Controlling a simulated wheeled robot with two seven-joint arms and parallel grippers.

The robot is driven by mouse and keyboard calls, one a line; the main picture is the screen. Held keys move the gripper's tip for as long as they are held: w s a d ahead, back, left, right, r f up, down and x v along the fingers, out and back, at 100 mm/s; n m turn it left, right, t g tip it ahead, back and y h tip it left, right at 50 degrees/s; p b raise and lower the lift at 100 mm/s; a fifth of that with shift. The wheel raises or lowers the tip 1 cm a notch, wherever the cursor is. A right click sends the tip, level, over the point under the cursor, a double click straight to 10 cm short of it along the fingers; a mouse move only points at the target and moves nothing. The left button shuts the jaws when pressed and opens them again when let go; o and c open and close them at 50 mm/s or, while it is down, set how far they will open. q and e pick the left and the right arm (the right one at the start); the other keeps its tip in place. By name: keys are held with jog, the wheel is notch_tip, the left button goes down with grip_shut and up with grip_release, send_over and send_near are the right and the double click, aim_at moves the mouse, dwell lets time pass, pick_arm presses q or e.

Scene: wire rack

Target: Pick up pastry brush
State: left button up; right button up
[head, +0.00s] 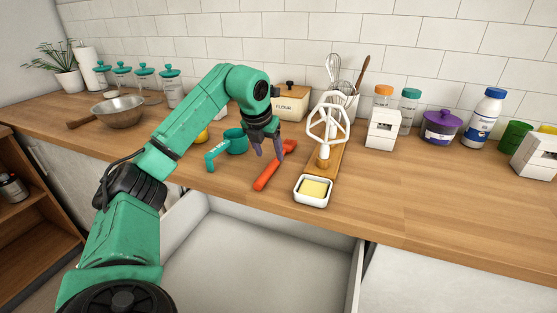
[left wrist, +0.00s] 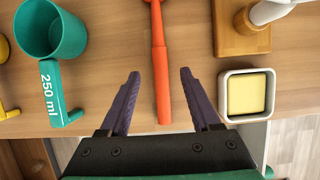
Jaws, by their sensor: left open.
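A red-orange long-handled utensil (head: 267,174), which I take for the pastry brush, lies on the wooden counter near its front edge. Its far end is partly hidden behind my gripper in the head view. In the left wrist view its handle (left wrist: 161,85) runs between the two fingers, and its head is cut off at the top. My left gripper (head: 268,155) is open and empty above the handle, fingers pointing down. The fingers show apart on both sides of the handle in the left wrist view (left wrist: 160,74). My right gripper is not in view.
A teal measuring cup (head: 235,141) lies left of the utensil. A butter dish (head: 313,191) and a wooden board (head: 335,158) with a white whisk-like tool (head: 328,122) are to the right. An open drawer (head: 265,255) lies below the counter edge.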

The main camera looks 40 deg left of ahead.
aim_at(273, 163)
pick_arm(q)
jog(key=x, duration=0.4)
jog(key=shift+w+f, duration=0.1)
jog(key=shift+w, duration=0.1)
jog(key=shift+w+a+f, duration=0.1)
jog(key=shift+w+f, duration=0.15)
jog(key=shift+f, duration=0.15)
jog(key=c, duration=0.9)
grip_shut()
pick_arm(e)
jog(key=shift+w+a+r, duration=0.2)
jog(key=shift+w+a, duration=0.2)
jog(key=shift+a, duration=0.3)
pick_arm(q)
jog(key=shift+r, duration=0.1)
